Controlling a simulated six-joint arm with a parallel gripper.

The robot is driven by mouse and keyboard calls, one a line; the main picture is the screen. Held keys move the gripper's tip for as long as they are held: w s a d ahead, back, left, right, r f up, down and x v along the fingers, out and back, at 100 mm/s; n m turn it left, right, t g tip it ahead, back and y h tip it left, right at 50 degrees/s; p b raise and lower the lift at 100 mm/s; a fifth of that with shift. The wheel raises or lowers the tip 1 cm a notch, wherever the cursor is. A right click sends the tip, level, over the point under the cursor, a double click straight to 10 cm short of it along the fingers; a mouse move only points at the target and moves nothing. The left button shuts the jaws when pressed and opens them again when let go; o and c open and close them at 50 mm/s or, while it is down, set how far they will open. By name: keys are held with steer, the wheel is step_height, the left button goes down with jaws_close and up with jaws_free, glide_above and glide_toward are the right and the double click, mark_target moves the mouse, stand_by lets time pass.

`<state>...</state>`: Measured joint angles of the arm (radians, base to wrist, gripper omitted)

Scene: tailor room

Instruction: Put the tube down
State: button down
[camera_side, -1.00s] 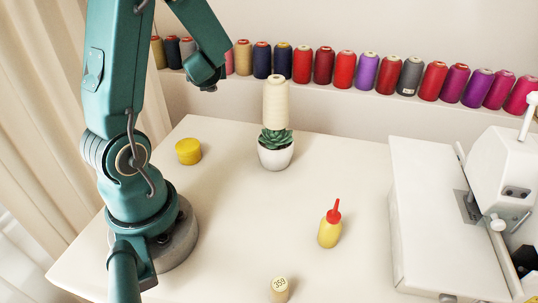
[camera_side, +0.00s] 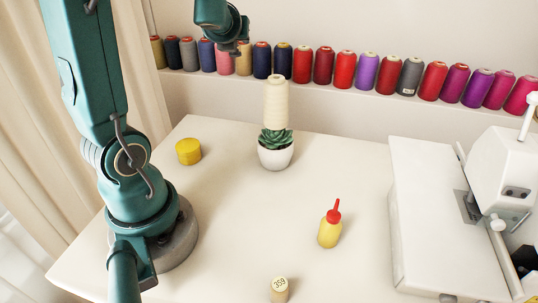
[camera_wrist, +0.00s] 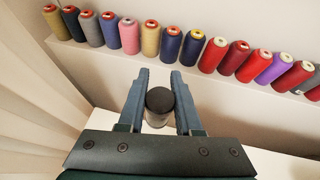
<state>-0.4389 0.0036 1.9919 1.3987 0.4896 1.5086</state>
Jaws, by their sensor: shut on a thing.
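The tube (camera_wrist: 160,102) shows in the wrist view as a short cylinder with a round black end and a clear, pale body below it. My gripper (camera_wrist: 160,76) is shut on it, with one blue-grey finger on each side. The tube's lower part is hidden by the gripper body. I cannot make out the fingers or the tube there.
The white table (camera_side: 225,215) has clear room in the middle. On it are a yellow round tin (camera_side: 188,151), a potted succulent (camera_side: 276,155), a yellow bottle (camera_side: 330,232) with red nozzle, a small spool (camera_side: 279,289) and a sewing machine (camera_side: 445,215). Thread spools (camera_side: 324,66) line the back ledge.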

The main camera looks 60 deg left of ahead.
steer(key=w+d+m+t+h, duration=0.45)
steer(key=w+d, duration=0.45)
steer(key=d, duration=0.4)
steer(key=m+t+h, duration=0.1)
steer(key=m+h, duration=0.4)
steer(key=m, duration=0.1)
glide_above(351, 181)
step_height(351, 181, down, 21)
steer(key=shift+f, duration=0.1)
steer(key=c, duration=0.6)
jaws_free()
steer(key=v, duration=1.2)
